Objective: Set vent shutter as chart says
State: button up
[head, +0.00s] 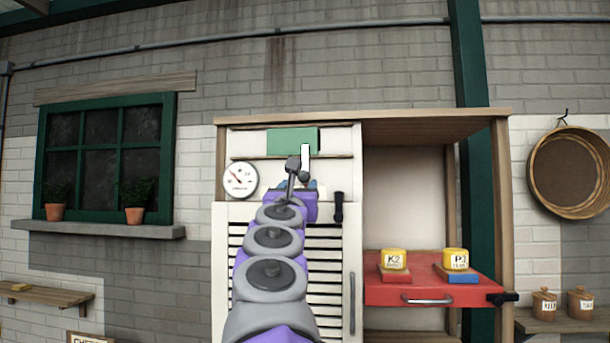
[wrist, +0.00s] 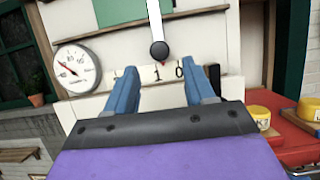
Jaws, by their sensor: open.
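A white upright bar (head: 306,157) with a dark round knob (wrist: 159,50) at its lower end sits high on the cream cabinet front. Below the knob, a pale strip (wrist: 147,74) carries black digits, a 1 and a 0 among them, and a small red mark. A green panel (head: 283,141) is behind and left of the bar; I cannot tell if it is the shutter. My gripper (wrist: 163,78) is open and empty, its blue fingers spread below the knob and in front of the strip. My arm hides part of the louvred front (head: 325,268). No readable chart shows.
A round white gauge (head: 240,180) is left of my gripper. A black handle (head: 339,208) is to its right. A red drawer (head: 430,290) juts out at right, with two yellow-topped blocks labelled K2 (head: 394,260) and P3 (head: 456,259).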

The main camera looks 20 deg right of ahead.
aim_at(301, 176)
jog(key=p+x, duration=0.2)
jog(key=x, duration=0.5)
jog(key=shift+w+d+p, duration=0.1)
jog(key=shift+d+p, duration=0.2)
jog(key=shift+d, duration=0.1)
jog(key=shift+w+d+r, duration=0.1)
jog(key=shift+w, duration=0.05)
jog(key=shift+w+r, duration=0.1)
jog(key=shift+w, duration=0.05)
jog(key=shift+w+a, duration=0.1)
jog(key=shift+a, duration=0.5)
jog(key=shift+d, duration=0.5)
jog(key=c, duration=0.5)
grip_shut()
